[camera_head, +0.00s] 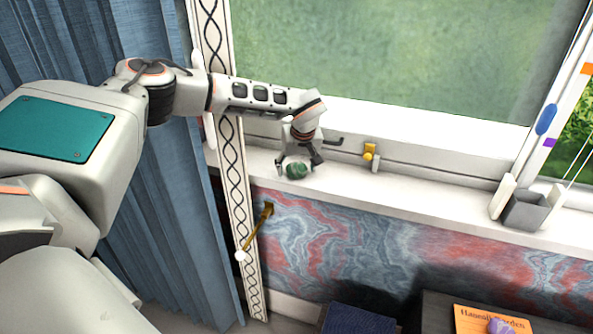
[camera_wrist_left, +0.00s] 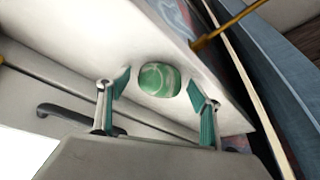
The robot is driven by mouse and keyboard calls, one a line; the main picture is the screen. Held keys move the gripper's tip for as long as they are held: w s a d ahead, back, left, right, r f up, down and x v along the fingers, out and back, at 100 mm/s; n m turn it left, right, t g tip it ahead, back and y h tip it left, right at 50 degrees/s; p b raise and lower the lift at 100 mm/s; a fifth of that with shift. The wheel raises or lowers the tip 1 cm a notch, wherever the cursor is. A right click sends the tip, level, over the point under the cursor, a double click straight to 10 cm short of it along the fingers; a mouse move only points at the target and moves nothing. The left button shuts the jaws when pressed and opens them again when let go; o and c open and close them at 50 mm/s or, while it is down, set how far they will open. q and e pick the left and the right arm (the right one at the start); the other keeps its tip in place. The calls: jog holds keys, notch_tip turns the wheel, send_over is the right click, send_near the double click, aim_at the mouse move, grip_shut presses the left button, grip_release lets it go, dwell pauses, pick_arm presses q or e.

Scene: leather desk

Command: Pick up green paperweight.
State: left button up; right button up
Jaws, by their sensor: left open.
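The green paperweight (camera_head: 296,171) is a small rounded green piece with pale veins, resting on the white window sill. In the left wrist view the paperweight (camera_wrist_left: 160,80) lies just beyond the fingertips, near the middle of the gap between them. My left gripper (camera_head: 299,163) is open and directly above the paperweight, with its fingers pointing down. In the left wrist view the left gripper's fingers (camera_wrist_left: 160,88) stand apart with nothing held between them. My right gripper does not show in either view.
A black window handle (camera_head: 333,141) and a small yellow item (camera_head: 369,152) are close to the right of the gripper. A brass hook (camera_head: 267,210) is below the sill, and a blue curtain (camera_head: 180,220) hangs left.

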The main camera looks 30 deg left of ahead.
pick_arm(q)
jog(key=c, duration=1.3)
jog(key=shift+r, duration=0.15)
